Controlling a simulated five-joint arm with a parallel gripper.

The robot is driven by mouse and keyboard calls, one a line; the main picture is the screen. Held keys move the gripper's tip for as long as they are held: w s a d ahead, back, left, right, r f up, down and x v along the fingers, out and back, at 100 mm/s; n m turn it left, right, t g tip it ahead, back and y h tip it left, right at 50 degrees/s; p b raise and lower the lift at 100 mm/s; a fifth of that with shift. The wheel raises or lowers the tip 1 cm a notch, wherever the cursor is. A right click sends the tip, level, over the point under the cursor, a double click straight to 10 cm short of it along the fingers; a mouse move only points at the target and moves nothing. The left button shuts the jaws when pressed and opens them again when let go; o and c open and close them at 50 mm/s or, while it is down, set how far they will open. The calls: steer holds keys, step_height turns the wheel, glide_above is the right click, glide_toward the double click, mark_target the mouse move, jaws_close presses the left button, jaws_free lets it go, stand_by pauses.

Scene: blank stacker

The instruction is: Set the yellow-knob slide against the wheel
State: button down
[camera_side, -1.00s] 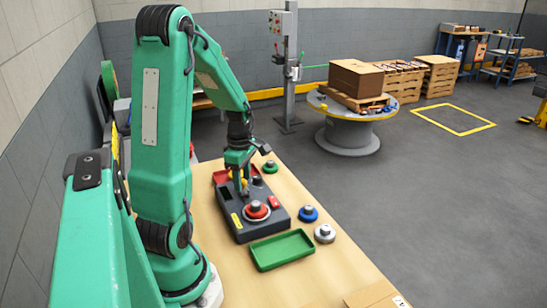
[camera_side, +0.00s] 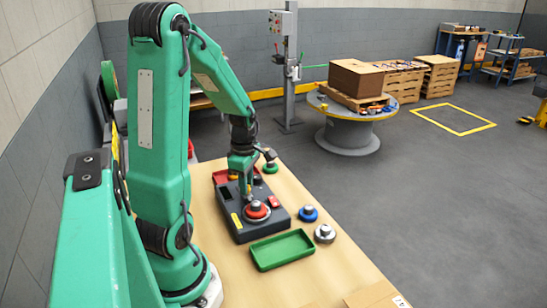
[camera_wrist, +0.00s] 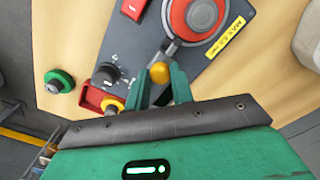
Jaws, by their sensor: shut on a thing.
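The machine (camera_side: 242,226) is a dark grey block on the wooden bench. In the wrist view, its wheel (camera_wrist: 178,17) is a red disc with a grey hub, near the top edge. The slide's yellow knob (camera_wrist: 160,71) is between the fingertips of my gripper (camera_wrist: 159,77), which is shut on it. The knob sits just below and left of the wheel; a grey part lies between them. I cannot tell whether the slide touches the wheel. In the side view, my gripper (camera_side: 248,196) is just behind the wheel (camera_side: 257,211) and hides the knob.
A red tray (camera_side: 221,175) holding a yellow-topped piece (camera_wrist: 112,106) is at the machine's far end. A green-ringed piece (camera_side: 270,167), a blue-ringed piece (camera_side: 309,214) and a pale piece (camera_side: 324,233) stand on the bench. An empty green tray (camera_side: 282,250) lies in front.

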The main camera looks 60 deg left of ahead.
steer(key=c, duration=1.2)
jaws_free()
steer(key=shift+d, duration=0.2)
steer(key=shift+r, duration=0.1)
steer(key=shift+r, duration=3.8)
steer(key=d+r+m+t, duration=0.2)
steer(key=d+r+m, duration=0.2)
steer(key=d+m, duration=0.7)
steer(key=s+d+r+m+t, duration=0.1)
steer(key=d+r+m+t, duration=0.2)
steer(key=d+m, duration=0.7)
step_height(320, 180, up, 2)
steer(key=m, duration=0.6)
steer(key=shift+d+t, duration=0.3)
steer(key=shift+d, duration=0.05)
